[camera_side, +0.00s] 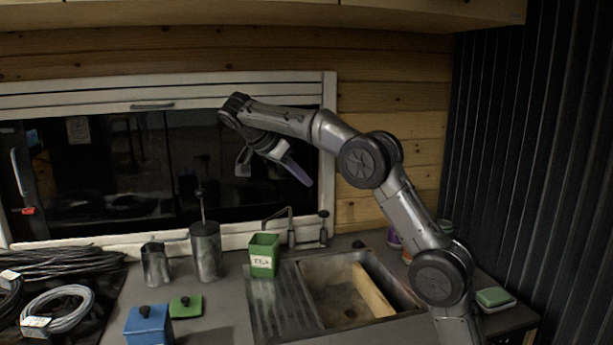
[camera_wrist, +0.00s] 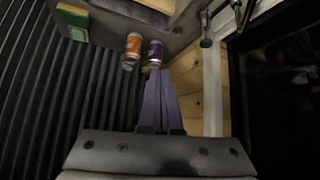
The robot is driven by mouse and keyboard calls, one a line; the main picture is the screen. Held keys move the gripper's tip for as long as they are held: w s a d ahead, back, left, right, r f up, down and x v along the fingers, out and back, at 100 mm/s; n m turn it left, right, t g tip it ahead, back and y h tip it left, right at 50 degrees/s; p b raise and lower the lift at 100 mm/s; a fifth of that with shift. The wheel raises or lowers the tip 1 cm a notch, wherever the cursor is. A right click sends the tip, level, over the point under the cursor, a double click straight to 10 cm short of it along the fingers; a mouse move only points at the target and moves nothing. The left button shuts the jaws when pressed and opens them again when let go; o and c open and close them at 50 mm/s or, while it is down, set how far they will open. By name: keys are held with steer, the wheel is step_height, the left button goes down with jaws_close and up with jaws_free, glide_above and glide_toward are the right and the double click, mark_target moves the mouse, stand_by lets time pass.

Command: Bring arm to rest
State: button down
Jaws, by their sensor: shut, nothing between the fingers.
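My gripper (camera_side: 302,177) hangs in the air above the sink area, well clear of the counter, with its purple-grey fingers angled down to the right. In the wrist view the fingers of my gripper (camera_wrist: 161,88) lie together, shut with nothing between them. My arm is raised and bent, reaching from the lower right up and over to the left. In the wrist view an orange-labelled can (camera_wrist: 133,46) and a purple can (camera_wrist: 155,52) show beyond the fingertips, apart from them as far as I can tell.
A green TEA box (camera_side: 264,258) without its lid stands left of the sink (camera_side: 335,322). Coiled cables (camera_side: 62,309) lie at far left. A sponge (camera_side: 495,298) lies at right.

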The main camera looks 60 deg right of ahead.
steer(key=s+a+r+n+t+y, duration=0.1)
steer(key=s+a+r+n+t, duration=0.15)
steer(key=s, duration=0.45)
steer(key=s+a+r+n+t, duration=0.1)
steer(key=s+a+r, duration=0.3)
steer(key=s, duration=0.3)
steer(key=s+a+f+n+t+y, duration=0.2)
steer(key=s+a+f+n, duration=0.3)
steer(key=f+n, duration=0.4)
steer(key=s+a+f+n+t+y, duration=0.3)
steer(key=s+a+f+n, duration=0.3)
steer(key=a+f+n, duration=0.2)
steer(key=shift+s+f+n+t+y, duration=0.15)
steer(key=shift+f+n+t+y, duration=0.2)
steer(key=shift+f+n+y, duration=0.7)
